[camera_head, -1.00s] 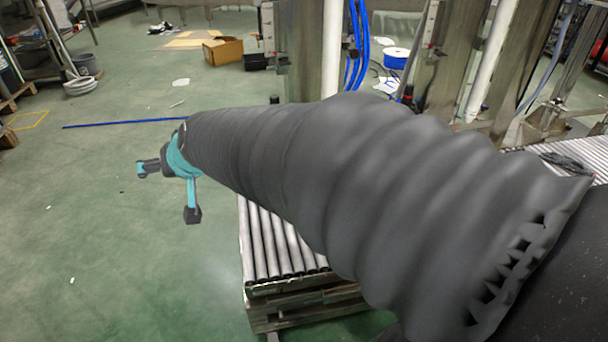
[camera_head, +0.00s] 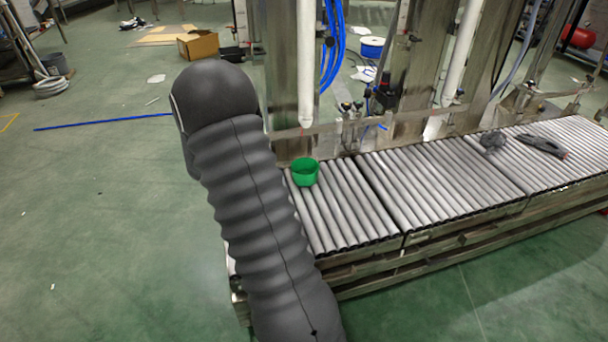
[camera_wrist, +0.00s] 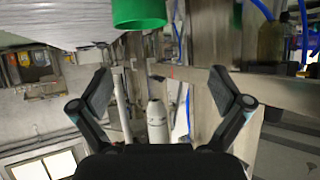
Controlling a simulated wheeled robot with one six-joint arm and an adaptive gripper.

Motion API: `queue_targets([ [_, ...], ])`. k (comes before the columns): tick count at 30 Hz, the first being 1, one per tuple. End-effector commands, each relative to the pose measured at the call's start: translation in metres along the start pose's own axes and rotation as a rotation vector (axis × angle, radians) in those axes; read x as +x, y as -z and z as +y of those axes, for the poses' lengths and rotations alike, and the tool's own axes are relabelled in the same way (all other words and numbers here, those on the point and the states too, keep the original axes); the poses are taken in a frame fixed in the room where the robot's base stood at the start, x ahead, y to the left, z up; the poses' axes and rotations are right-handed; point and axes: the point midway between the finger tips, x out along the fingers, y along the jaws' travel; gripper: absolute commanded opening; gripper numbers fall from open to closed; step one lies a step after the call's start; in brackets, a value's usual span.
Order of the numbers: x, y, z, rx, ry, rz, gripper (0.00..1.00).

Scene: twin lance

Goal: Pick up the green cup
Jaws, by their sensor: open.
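In the wrist view the green cup (camera_wrist: 139,12) shows at the top edge, partly cut off by the frame. My gripper (camera_wrist: 164,92) is open and empty in the wrist view, its two fingers spread wide. The cup is above the gap between the fingertips in that picture and not between them. In the head view my gripper is hidden behind my arm.
Dark items (camera_head: 540,145) lie on the conveyor's right part. Metal posts and a white pipe (camera_head: 306,70) rise behind the conveyor, close to the cup. A cardboard box (camera_head: 198,45) and a blue spool (camera_head: 372,47) are farther back. The green floor at left is mostly clear.

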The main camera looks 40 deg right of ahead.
Motion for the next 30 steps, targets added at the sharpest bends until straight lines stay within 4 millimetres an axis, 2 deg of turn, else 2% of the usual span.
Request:
queue_targets([
  [3, 0.011, -0.009, 0.014, -0.011, -0.081, 0.013, 1.00],
  [6, 0.020, -0.011, 0.019, -0.014, -0.106, 0.017, 1.00],
  [18, 0.086, -0.011, 0.026, -0.015, -0.107, 0.017, 1.00],
  [30, 0.112, -0.011, 0.029, -0.014, -0.106, 0.017, 1.00],
])
